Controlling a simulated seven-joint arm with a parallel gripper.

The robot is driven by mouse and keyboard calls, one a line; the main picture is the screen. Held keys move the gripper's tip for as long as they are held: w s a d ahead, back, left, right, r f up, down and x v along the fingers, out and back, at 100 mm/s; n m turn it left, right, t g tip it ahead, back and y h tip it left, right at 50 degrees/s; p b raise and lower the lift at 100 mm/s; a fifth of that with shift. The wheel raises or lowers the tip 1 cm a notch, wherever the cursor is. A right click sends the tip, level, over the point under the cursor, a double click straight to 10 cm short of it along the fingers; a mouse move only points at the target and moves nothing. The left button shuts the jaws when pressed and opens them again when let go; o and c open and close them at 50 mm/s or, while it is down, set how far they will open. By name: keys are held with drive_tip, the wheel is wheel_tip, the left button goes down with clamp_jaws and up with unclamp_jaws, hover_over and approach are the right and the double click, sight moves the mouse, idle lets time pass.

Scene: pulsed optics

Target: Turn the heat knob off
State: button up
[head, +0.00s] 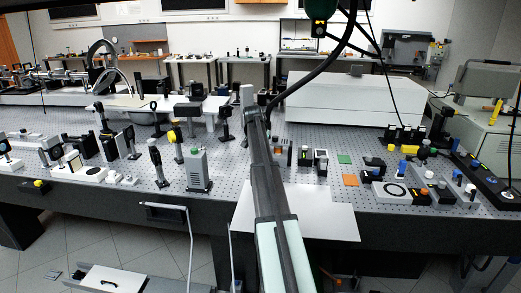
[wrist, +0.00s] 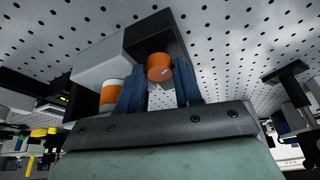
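In the wrist view an orange round knob (wrist: 160,67) with a pale mark on its face sits on the dark front of a grey and black box (wrist: 103,62). My gripper (wrist: 161,80) has its two blue fingers apart, one on each side of the knob. The gap between them is about as wide as the knob. I cannot tell whether the fingers touch it. In the head view my arm reaches over the perforated table, and the knob cannot be made out there.
A second orange and white round part (wrist: 113,93) is left of my fingers. The perforated optical table (head: 235,170) carries several mounts. A grey-green box (head: 195,170) stands left of my arm; small boxes, including a black one (head: 321,162), stand right. A large white enclosure (head: 340,98) lies behind.

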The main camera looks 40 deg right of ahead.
clamp_jaws()
drive_tip(key=shift+n, duration=0.4)
drive_tip(key=shift+s+d+n+t+y, duration=0.1)
drive_tip(key=shift+n+t+y, duration=0.3)
drive_tip(key=shift+n, duration=0.8)
drive_tip(key=shift+n+t+y, duration=0.4)
drive_tip(key=shift+n, duration=1.1)
drive_tip(key=shift+o, duration=0.9)
unclamp_jaws()
